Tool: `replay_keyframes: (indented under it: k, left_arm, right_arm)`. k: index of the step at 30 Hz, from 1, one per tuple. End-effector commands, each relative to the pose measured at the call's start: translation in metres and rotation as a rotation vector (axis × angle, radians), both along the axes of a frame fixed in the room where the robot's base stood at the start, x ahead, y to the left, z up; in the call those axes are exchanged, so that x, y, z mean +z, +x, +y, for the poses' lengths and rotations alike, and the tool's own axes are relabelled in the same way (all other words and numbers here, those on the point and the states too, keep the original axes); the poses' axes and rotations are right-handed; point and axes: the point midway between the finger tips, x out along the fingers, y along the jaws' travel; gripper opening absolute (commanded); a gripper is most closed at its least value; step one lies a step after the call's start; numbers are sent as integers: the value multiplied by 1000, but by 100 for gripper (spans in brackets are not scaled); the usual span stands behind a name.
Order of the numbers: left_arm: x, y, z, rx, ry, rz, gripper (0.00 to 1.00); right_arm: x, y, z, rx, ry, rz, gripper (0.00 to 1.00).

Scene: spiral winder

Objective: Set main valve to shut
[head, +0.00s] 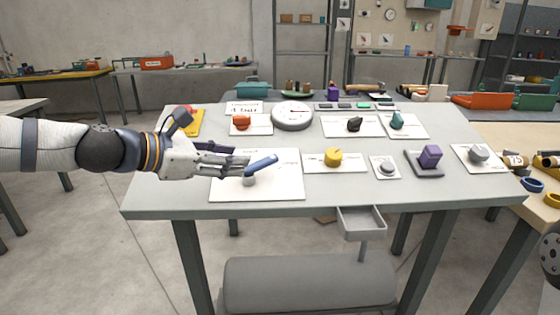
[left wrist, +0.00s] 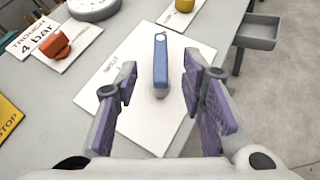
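The main valve is a blue lever (head: 262,163) on a short grey stem, set on a white plate (head: 285,188) near the table's front left. In the head view the lever slants up to the right. In the left wrist view the blue lever (left wrist: 160,62) points away from me, and the white plate (left wrist: 140,128) has small lettering to its left that seems to read SHUT. My left gripper (head: 245,163) is open at the lever; in the left wrist view its two purple-padded fingers (left wrist: 160,80) stand apart, one each side of the lever, with gaps visible.
Behind the plate are a red knob (head: 241,121), a round gauge (head: 293,116) and a yellow stop plate (head: 193,124). A yellow knob (head: 333,157) stands to the right. A small open drawer (head: 362,228) hangs below the table's front edge.

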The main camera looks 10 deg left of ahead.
Motion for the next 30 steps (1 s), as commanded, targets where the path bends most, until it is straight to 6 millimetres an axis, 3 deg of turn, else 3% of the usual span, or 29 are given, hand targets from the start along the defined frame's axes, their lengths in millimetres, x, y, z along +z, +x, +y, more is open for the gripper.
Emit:
replay_keyframes:
  k: [1,4,10,22,27,30]
  left_arm:
    - [-14,11,-8,-3,5,14,37]
    - [-31,32,-24,-4,6,21,37]
    - [-42,62,-46,-3,7,13,37]
    - [-37,72,-54,-2,5,0,37]
    - [-37,72,-54,-2,5,0,0]
    - [-37,72,-54,-2,5,0,0]
  right_arm:
    - [-6,-7,0,0,0,25,40]
    - [-19,-20,0,0,0,76,40]
    - [-32,-34,0,0,0,125,40]
    - [-33,-35,0,0,0,128,40]
    - [-33,-35,0,0,0,128,40]
    - [-33,-35,0,0,0,128,40]
